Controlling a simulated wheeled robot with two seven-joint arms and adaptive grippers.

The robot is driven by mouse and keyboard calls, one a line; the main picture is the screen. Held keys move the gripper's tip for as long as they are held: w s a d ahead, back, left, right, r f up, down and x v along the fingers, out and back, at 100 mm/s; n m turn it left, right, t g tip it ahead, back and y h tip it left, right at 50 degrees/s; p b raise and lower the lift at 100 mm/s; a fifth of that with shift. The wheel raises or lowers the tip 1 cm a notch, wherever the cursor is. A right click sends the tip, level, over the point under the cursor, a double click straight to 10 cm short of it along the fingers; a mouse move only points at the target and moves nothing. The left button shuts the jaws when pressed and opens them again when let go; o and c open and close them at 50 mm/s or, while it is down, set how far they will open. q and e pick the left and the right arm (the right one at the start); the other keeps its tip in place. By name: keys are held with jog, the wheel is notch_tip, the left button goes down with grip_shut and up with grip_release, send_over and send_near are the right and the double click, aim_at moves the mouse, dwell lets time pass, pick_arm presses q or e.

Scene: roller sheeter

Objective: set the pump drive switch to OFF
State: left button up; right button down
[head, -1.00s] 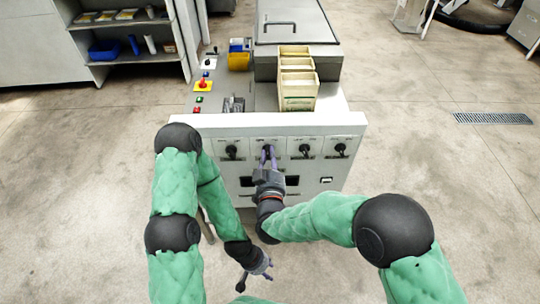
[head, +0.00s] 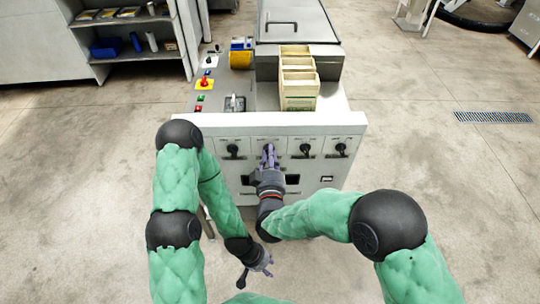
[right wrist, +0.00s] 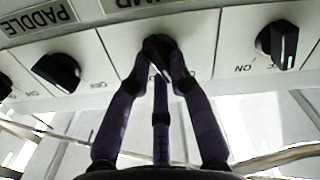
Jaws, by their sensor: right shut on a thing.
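The pump drive switch (right wrist: 160,48) is a black rotary knob on the white front panel, under a partly cut-off label ending in "MP". My right gripper (right wrist: 162,66) is shut on this knob, with one dark purple finger on each side. In the head view the right gripper (head: 268,150) covers the knob, second from the left in the row. The knob's pointer leans down and slightly right in the right wrist view, partly hidden by the fingers. My left gripper (head: 264,264) hangs low in front of the machine, away from the panel. Its jaw opening is too small to judge.
A like knob stands on the left (right wrist: 58,72), beside the "PADDLE" label, and another on the right (right wrist: 278,44). A cream box (head: 298,90) and a yellow-based red button (head: 204,83) sit on the machine top (head: 330,102).

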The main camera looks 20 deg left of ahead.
jog(key=c, duration=1.1)
grip_release()
jog(key=v, duration=1.2)
